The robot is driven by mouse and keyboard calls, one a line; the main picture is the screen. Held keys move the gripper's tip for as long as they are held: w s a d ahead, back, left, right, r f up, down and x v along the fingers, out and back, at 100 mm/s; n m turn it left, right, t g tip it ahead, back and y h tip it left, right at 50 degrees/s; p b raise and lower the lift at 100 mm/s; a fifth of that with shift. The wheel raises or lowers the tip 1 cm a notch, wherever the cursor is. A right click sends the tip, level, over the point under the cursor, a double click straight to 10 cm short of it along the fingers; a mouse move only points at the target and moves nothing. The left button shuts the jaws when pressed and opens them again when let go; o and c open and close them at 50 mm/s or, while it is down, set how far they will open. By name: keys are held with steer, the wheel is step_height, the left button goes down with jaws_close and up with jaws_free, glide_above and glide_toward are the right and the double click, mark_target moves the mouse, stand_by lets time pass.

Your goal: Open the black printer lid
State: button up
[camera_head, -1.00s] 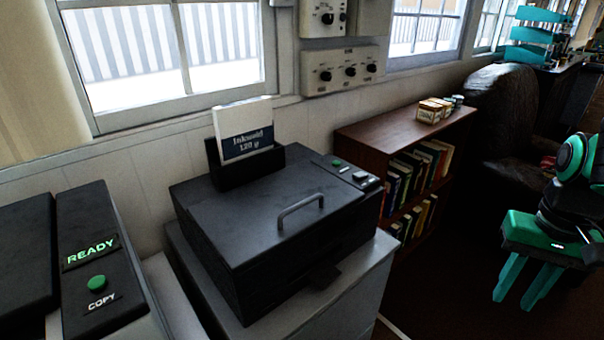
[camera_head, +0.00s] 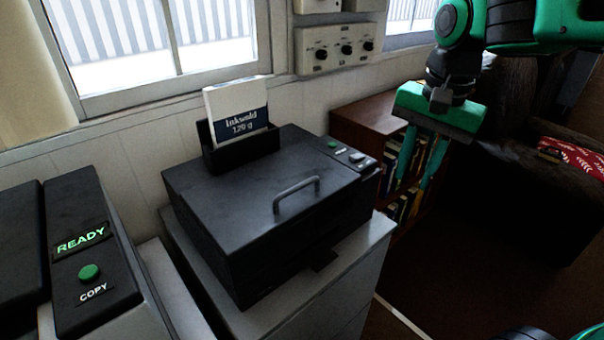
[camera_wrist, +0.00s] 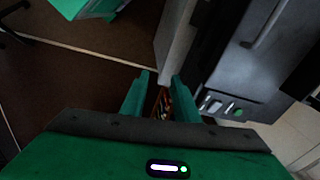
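The black printer (camera_head: 270,240) stands on a light grey cabinet, its lid (camera_head: 245,190) lying flat and shut. A grey bar handle (camera_head: 297,190) rises from the lid near its front edge. A paper pack sits in a black holder at the lid's rear. My gripper (camera_head: 414,170) is to the right of the printer, pointing down, in front of the bookshelf. Its two teal fingers are apart with nothing between them. In the wrist view the fingers (camera_wrist: 155,95) are also apart, and the lid handle (camera_wrist: 265,24) shows at the upper right, clear of them.
A wooden bookshelf (camera_head: 362,118) stands right of the printer, behind my gripper. A copier with a READY panel (camera_head: 82,241) stands at the left. A dark armchair (camera_head: 540,200) with a red cushion is at the right. The floor in front of the armchair is clear.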

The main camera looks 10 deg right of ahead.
steer(key=w+a+r, duration=0.3)
steer(key=a+r, duration=0.2)
steer(key=a, duration=0.6)
steer(key=m+y, duration=0.1)
steer(key=m, duration=0.1)
glide_toward(302, 186)
steer(key=f, duration=0.4)
steer(key=w+a+f, duration=0.1)
steer(key=f, duration=0.2)
steer(key=shift+w+f, duration=0.1)
steer(key=shift+f, duration=0.05)
jaws_close()
